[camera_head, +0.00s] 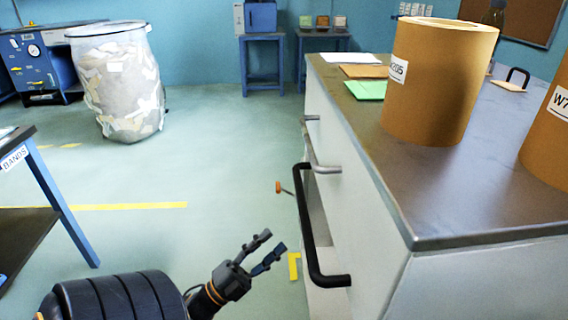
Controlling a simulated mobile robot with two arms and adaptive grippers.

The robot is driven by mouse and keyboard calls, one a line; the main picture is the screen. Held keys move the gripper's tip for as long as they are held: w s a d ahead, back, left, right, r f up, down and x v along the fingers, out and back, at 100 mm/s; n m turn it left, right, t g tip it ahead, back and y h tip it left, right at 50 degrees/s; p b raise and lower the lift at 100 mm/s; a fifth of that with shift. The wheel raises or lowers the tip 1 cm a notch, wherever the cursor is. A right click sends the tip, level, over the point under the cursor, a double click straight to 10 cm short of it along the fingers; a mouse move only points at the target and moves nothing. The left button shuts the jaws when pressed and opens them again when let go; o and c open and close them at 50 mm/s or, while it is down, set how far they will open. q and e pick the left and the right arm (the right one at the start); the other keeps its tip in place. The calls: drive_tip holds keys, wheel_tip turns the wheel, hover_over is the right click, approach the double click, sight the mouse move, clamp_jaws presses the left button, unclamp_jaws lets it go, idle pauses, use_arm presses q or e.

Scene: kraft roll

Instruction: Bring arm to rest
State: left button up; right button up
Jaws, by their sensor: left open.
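My left gripper (264,252) shows at the bottom centre, with its dark arm coming in from the lower left. Its two fingers are apart with nothing between them. It is in the air, to the left of the black drawer handle (306,230) on the cabinet side, and appears apart from it. My right gripper is not in view.
A kraft roll (436,85) stands on the dark-topped cabinet (450,195), with another roll (550,140) at the right edge. A blue-legged table (50,195) is at left. A bag of scraps (118,85) stands behind. The floor between is clear.

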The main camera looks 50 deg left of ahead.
use_arm(q)
drive_tip(key=shift+s+a+f, duration=0.1)
drive_tip(key=shift+s+f, duration=0.2)
drive_tip(key=shift+s, duration=0.2)
